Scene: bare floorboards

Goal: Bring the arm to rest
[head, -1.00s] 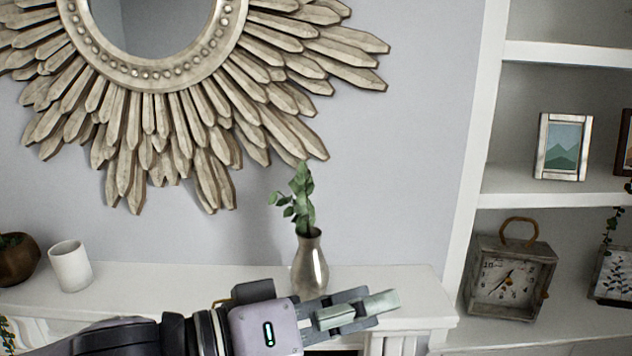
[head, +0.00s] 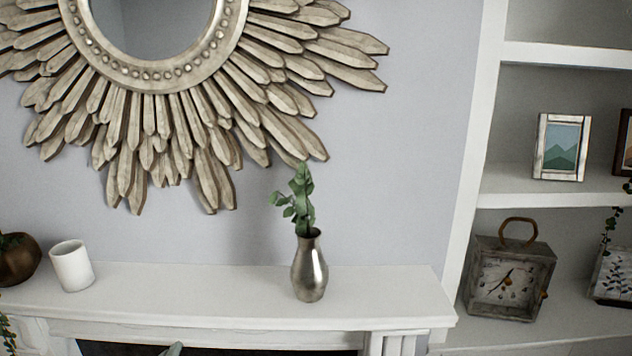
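Only a small grey-green tip, which looks like a finger of my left gripper (head: 172,350), shows at the bottom edge of the head view, in front of the dark fireplace opening. The rest of that gripper and its arm are out of the picture, so I cannot tell whether it is open or shut. My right gripper is not in view. A silver vase (head: 310,268) with a green leafy sprig (head: 298,203) stands upright on the white mantel (head: 200,300), clear of the gripper.
A white cup (head: 72,267) and a brown pot (head: 18,260) stand at the mantel's left. A sunburst mirror (head: 160,90) hangs above. White shelves (head: 540,187) at right hold a clock (head: 509,279) and a framed picture (head: 562,147). Much of the mantel is bare.

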